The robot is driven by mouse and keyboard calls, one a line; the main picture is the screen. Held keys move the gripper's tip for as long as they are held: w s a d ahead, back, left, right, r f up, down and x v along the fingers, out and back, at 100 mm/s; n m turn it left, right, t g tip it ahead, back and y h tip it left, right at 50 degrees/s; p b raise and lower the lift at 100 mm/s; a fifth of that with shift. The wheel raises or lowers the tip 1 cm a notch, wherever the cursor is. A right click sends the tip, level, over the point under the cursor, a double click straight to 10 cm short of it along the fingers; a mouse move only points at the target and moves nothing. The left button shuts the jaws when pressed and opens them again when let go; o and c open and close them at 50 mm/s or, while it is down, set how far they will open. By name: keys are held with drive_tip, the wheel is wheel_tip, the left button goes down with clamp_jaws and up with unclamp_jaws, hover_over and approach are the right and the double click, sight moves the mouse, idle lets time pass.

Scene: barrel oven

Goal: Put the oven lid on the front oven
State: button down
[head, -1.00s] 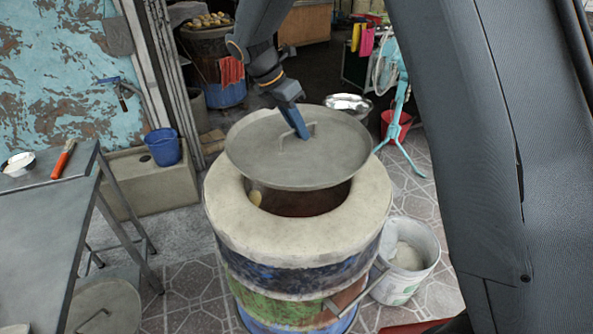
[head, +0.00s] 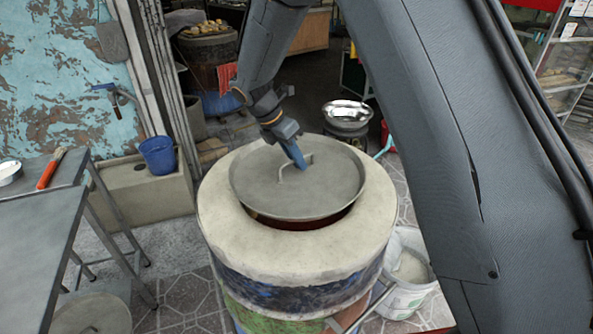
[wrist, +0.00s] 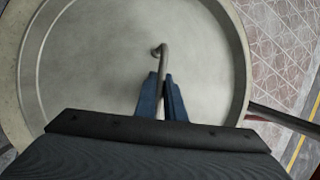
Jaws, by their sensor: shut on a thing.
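The grey round oven lid (head: 320,198) lies over the mouth of the front oven (head: 225,215), a barrel with a thick pale rim. A thin dark gap of the opening shows below the lid's near edge; I cannot tell whether the lid touches the rim. My gripper (head: 301,164) is shut on the lid's bar handle from above. In the wrist view both blue fingers of my gripper (wrist: 161,97) close around the handle (wrist: 159,52), and the lid (wrist: 110,60) fills most of the picture. The lid looks about level.
A grey table (head: 35,235) with a red-handled brush (head: 50,172) stands at the left. A white bucket (head: 408,275) stands at the oven's right. A blue bucket (head: 158,154) sits on a ledge. Another lid (head: 92,316) lies low at the left.

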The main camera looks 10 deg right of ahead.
sight(298, 172)
drive_tip(key=shift+f+p, duration=0.4)
drive_tip(key=shift+f, duration=1.5)
drive_tip(key=c, duration=1.8)
unclamp_jaws()
drive_tip(key=shift+f, duration=0.1)
drive_tip(key=shift+c, duration=0.2)
drive_tip(key=w+b+v, duration=0.1)
drive_tip(key=b+v, duration=0.2)
drive_tip(key=v, duration=0.9)
drive_tip(key=s+d+m+y, duration=0.1)
drive_tip(key=s+d+m, duration=0.2)
drive_tip(key=s+d+f+m+y, duration=0.1)
drive_tip(key=s+d+m, duration=0.3)
drive_tip(key=s+d+f+m+g, duration=0.1)
drive_tip(key=s+d+m, duration=0.2)
drive_tip(key=s+m, duration=0.1)
drive_tip(key=shift+s+d+f+y, duration=0.2)
drive_tip(key=shift+d+y, duration=0.15)
drive_tip(key=shift+y, duration=0.05)
drive_tip(key=shift+s+d+f+m+t+y, duration=0.15)
drive_tip(key=shift+s+d+f+m+y, duration=0.3)
drive_tip(key=shift+s+d+m, duration=1.35)
drive_tip(key=shift+s+d+f+m+t+y, duration=0.1)
drive_tip(key=shift+s+d+f+m+y, duration=0.35)
drive_tip(key=shift+s+m, duration=2.55)
drive_tip(key=shift+s+d+f+m+t+y, duration=0.2)
drive_tip(key=shift+s+d+f+m, duration=0.8)
drive_tip(key=shift+s+m, duration=1.4)
